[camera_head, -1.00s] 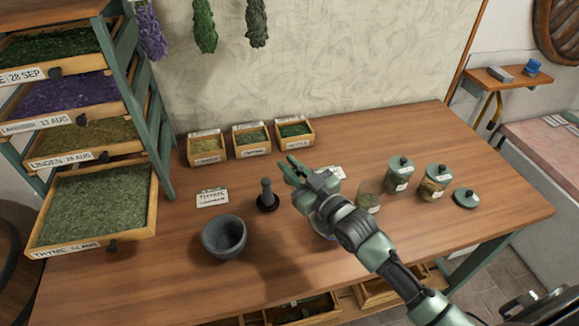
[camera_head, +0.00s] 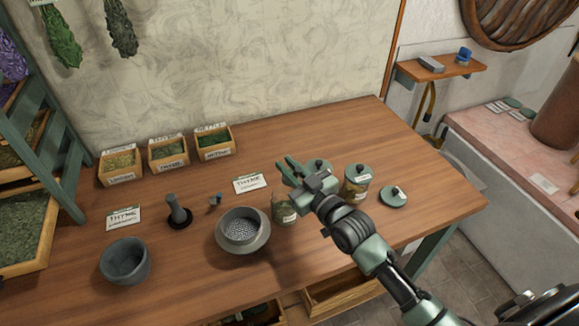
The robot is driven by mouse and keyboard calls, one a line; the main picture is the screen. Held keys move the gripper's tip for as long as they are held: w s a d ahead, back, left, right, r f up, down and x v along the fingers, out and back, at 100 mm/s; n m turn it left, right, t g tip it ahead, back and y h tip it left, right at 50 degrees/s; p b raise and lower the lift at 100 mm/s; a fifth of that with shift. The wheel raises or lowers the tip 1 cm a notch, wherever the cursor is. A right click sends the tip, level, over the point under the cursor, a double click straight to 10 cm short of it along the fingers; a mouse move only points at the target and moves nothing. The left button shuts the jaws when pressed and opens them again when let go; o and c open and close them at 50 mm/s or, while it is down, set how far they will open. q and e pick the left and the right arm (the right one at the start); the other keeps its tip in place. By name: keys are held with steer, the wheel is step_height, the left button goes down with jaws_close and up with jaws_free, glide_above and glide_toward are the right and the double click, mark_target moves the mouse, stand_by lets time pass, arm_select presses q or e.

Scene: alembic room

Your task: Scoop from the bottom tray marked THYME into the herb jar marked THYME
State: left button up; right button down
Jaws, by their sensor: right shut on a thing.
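The bottom tray of the rack (camera_head: 50,222), full of grey-green herb, is cut by the left edge of the view; its label is out of view. An open glass jar (camera_head: 284,212) with some green herb low inside and a small label stands right of centre; I cannot read its label. My right gripper (camera_head: 287,167) is above and behind the open jar in the picture, in front of a closed jar (camera_head: 320,166). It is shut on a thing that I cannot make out. My left gripper is not in view.
A strainer bowl (camera_head: 260,243), a mortar (camera_head: 124,262), a pestle (camera_head: 178,210) and a small blue-grey object (camera_head: 215,199) stand left of the jar. Thyme cards (camera_head: 250,183) and small herb boxes (camera_head: 168,155) lie behind. Another closed jar (camera_head: 358,184) and a lid (camera_head: 393,197) stand right.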

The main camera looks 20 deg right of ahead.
steer(key=shift+d+f+b, duration=0.15)
steer(key=shift+f+b, duration=0.5)
steer(key=shift+f, duration=0.25)
steer(key=shift+r+m+p, duration=0.25)
steer(key=shift+m+p, duration=0.25)
steer(key=shift+p, duration=0.25)
steer(key=m+g+p, duration=0.2)
steer(key=m, duration=0.1)
steer(key=shift+p, duration=0.3)
steer(key=shift+m+g+p, duration=0.3)
steer(key=shift+m+p, duration=0.4)
steer(key=shift+m, duration=0.1)
steer(key=m+g+y+p, duration=0.1)
steer(key=m+p, duration=0.1)
steer(key=p, duration=0.1)
steer(key=shift+m, duration=0.4)
steer(key=shift+f+m+g+p, duration=0.25)
steer(key=shift+m+g+p, duration=0.15)
steer(key=shift+m+g, duration=0.25)
steer(key=shift+r, duration=0.1)
